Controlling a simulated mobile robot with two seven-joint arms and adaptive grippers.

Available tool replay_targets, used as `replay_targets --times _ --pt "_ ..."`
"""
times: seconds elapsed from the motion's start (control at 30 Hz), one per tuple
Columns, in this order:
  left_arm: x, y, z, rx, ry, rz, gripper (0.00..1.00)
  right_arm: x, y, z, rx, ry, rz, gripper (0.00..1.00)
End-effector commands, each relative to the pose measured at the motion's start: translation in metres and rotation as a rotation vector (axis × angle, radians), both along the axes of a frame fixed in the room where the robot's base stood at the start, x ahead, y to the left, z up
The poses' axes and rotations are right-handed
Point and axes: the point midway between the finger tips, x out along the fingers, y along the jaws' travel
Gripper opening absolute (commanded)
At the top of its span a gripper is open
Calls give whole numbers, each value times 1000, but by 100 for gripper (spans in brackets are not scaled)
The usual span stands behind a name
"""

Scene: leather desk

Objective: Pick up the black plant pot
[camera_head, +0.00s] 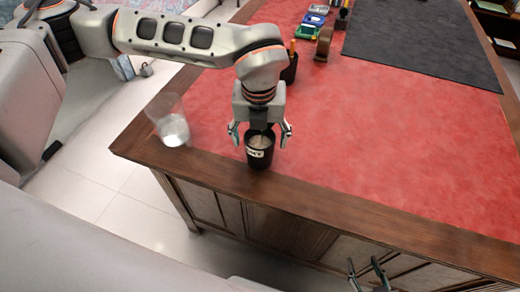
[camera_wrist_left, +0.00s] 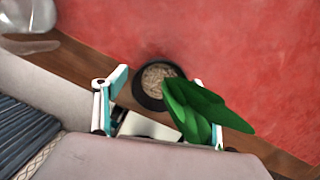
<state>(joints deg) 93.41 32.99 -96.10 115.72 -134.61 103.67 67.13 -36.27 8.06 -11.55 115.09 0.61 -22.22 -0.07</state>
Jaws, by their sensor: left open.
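The black plant pot (camera_head: 260,157) stands upright on the front edge of the desk, with a white label on its side. In the left wrist view the pot (camera_wrist_left: 140,97) shows a dark rim, pale soil (camera_wrist_left: 158,78) and a green plant (camera_wrist_left: 195,108) leaning to the right. My left gripper (camera_head: 260,135) is open, pointing down over the pot, with one finger on each side of it. I see no clear contact between fingers and pot. My right gripper (camera_head: 368,272) is open and empty at the bottom of the head view, in front of the desk.
A clear glass (camera_head: 172,128) stands on the desk's left corner. A dark pen holder (camera_head: 290,70) stands behind my left gripper, with small items (camera_head: 310,25) further back. A dark mat (camera_head: 425,40) lies at the back right. The red desk top (camera_head: 390,140) is clear at right.

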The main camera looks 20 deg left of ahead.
Motion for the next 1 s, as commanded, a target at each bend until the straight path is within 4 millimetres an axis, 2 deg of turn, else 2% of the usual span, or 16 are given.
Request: replay_targets --times 0.1,0.13,0.3,0.37,0.63,0.77,0.87,1.0 --pt "0 0 1 -1 -1 0 70 0 0 1 0 -1 -1 40" --pt "0 0 1 -1 -1 0 65 0 0 1 0 -1 -1 40" --pt "0 0 1 -1 -1 -1 21 0 0 1 0 -1 -1 40" --pt "0 0 1 -1 -1 -1 7 0 0 1 0 -1 -1 40" --pt "0 -1 3 -1 -2 -1 7 1 0 1 0 -1 -1 40" --pt "1 -1 10 -2 -4 -1 7 1 0 2 0 -3 0 40" --pt "1 -1 21 -2 -6 -2 7 2 0 4 1 -5 -1 40" --pt "2 -1 47 -3 -8 -1 7 3 0 7 3 -8 -2 40"
